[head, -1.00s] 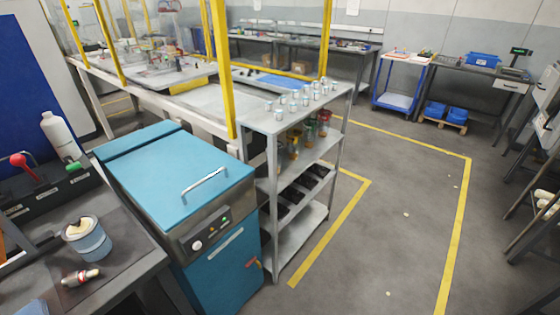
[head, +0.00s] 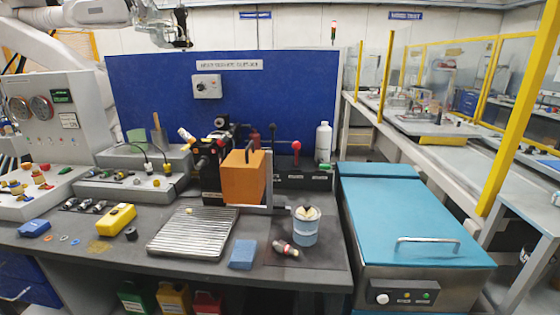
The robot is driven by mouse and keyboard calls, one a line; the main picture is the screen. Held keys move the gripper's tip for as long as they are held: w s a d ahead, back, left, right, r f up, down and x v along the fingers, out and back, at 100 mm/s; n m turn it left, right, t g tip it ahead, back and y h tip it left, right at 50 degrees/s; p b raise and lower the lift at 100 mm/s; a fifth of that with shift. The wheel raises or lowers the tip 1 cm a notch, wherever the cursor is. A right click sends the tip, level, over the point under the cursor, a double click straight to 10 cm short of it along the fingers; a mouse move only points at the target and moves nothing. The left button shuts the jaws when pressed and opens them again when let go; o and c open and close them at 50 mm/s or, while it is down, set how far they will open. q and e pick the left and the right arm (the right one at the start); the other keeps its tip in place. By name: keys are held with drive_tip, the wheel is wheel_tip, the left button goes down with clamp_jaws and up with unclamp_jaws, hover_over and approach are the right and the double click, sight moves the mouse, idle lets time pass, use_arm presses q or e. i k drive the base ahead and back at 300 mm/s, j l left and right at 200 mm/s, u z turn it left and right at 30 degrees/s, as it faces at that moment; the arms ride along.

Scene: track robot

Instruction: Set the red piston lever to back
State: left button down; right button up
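The red piston lever (head: 296,147) stands on a long black box at the back of the workbench. Its round red knob sits on a short stalk that looks close to upright from here. I cannot tell which set position it is in. A black-knobbed lever (head: 271,128) stands to its left on the same black box (head: 303,176). Neither of my grippers can be made out in this view, and nothing touches the red lever.
An orange block (head: 244,178) stands left of the lever. A white bottle (head: 323,141) stands just right of it, and a blue-grey cup (head: 306,228) in front. A teal cabinet (head: 405,215) adjoins the bench. A white robot arm (head: 45,45) rises behind the bench, upper left.

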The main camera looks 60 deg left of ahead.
sight(296, 145)
drive_tip(key=k+j+u, duration=0.1)
drive_tip(key=u, duration=2.1)
